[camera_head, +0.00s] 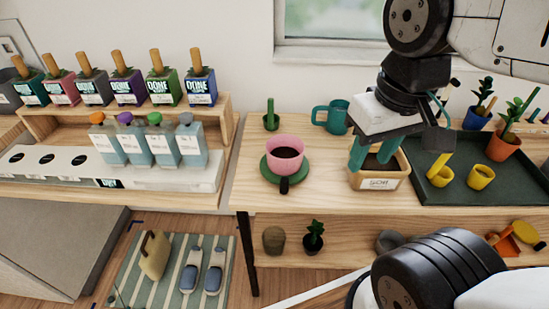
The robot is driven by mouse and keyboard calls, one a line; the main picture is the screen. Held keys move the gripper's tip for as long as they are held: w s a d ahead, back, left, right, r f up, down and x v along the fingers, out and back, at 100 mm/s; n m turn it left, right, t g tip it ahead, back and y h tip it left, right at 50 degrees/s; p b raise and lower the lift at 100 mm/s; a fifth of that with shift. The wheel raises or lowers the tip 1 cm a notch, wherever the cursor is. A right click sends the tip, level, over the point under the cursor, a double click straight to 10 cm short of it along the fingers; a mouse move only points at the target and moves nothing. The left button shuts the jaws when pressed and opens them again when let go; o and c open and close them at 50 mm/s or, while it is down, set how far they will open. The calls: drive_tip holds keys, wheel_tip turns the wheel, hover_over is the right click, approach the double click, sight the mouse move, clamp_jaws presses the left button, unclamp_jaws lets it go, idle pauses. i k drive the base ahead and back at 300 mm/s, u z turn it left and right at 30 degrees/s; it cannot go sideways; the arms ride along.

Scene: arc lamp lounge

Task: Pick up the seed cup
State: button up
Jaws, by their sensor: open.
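No cup bears a readable seed label, so I cannot tell for sure which is the seed cup. A pink cup (285,146) with dark contents stands on a green saucer (266,172), left of my gripper. Nothing shows between the fingers.
A teal mug (337,117) stands behind, left of my gripper. Potted plants (503,143) (476,118) stand at the right. A small green cactus (271,121) is behind the pink cup. Several bottles (190,145) line the left shelf. The wooden tabletop (320,195) is clear between pink cup and soil box.

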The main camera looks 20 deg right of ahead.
sight(479, 176)
drive_tip(key=z, duration=3.15)
drive_tip(key=k, duration=0.55)
drive_tip(key=u, duration=0.15)
